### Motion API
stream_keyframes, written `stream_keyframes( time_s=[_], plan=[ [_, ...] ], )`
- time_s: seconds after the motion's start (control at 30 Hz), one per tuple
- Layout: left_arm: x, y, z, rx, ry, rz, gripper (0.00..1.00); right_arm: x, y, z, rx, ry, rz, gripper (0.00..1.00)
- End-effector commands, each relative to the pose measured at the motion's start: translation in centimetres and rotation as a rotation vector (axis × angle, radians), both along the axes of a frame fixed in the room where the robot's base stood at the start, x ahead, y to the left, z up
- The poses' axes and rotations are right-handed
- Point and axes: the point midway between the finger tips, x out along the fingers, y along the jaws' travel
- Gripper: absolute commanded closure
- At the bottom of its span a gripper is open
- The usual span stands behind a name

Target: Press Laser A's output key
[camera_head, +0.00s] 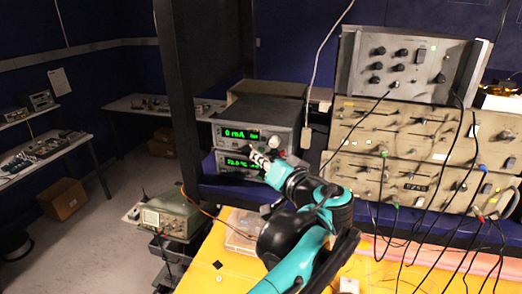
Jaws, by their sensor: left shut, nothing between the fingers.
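Two stacked instruments with green displays stand on the shelf left of centre. The upper instrument (240,133) reads about "0 mA". The lower instrument (237,162) shows another green reading, partly covered by my gripper. I cannot tell which one is Laser A, and the output key is too small to make out. My left gripper (258,158) is shut and empty, with its tips at the right part of the instrument fronts. I cannot tell whether it touches them. My right gripper is not in view.
A rack of grey instruments (405,65) with several hanging cables stands at the right. A black post (183,90) rises left of the displays. An oscilloscope (163,218) sits on a cart at lower left. The yellow table (205,268) holds a clear box (240,228).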

Motion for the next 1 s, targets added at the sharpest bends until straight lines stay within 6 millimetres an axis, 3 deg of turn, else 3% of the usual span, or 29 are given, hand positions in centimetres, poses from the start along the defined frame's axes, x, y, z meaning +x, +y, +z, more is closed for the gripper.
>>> stream_keyframes(
  time_s=[1.0],
  plan=[
    [0.9, -0.28, 0.03, 0.0, 0.0, 0.0, 1.0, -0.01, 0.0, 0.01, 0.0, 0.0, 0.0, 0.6]
  ],
)
